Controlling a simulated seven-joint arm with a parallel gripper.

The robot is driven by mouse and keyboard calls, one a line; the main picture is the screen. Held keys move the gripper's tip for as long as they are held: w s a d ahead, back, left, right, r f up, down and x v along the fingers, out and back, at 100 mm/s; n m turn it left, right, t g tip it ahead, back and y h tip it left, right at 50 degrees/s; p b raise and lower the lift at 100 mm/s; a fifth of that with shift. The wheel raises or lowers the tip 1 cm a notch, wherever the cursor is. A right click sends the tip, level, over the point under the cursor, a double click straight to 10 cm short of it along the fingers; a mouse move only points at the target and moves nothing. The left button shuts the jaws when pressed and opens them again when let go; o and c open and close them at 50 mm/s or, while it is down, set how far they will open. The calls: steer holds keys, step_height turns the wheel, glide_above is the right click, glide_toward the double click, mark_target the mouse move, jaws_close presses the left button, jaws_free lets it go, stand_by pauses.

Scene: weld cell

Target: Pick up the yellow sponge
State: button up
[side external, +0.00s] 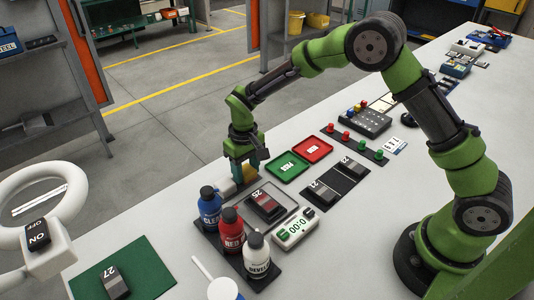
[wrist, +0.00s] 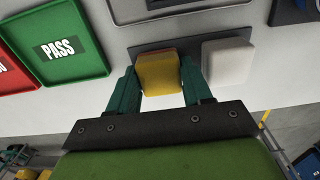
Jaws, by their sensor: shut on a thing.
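The yellow sponge (wrist: 159,72) shows in the wrist view between the two green fingers of my gripper (wrist: 160,80). The fingers are shut on its sides. Behind it lies a dark grey mat (wrist: 190,47); I cannot tell whether the sponge touches it or hangs just above. In the side external view my gripper (side external: 243,178) points down near the table's far edge, behind the bottles, and its fingers largely hide the sponge.
A white block (wrist: 228,60) sits right beside the sponge. Blue (side external: 209,207), red (side external: 231,232) and white (side external: 256,255) bottles stand close in front. The green PASS tray (side external: 287,166) and a red tray (side external: 313,149) lie nearby. A grey tray holds a block marked 25 (side external: 264,203).

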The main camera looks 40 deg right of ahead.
mark_target(247, 170)
steer(key=shift+r, duration=0.15)
steer(key=shift+r, duration=0.6)
step_height(247, 170, up, 2)
steer(key=shift+s+r, duration=0.1)
steer(key=shift+r, duration=0.1)
steer(key=s+d, duration=0.1)
steer(key=s, duration=0.4)
steer(key=s+d, duration=0.1)
steer(key=s, duration=0.4)
steer(key=s+d+r, duration=0.1)
steer(key=s+d, duration=0.1)
steer(key=s, duration=0.3)
steer(key=shift+s+r, duration=0.1)
steer(key=shift+s, duration=0.1)
steer(key=shift+c, duration=0.8)
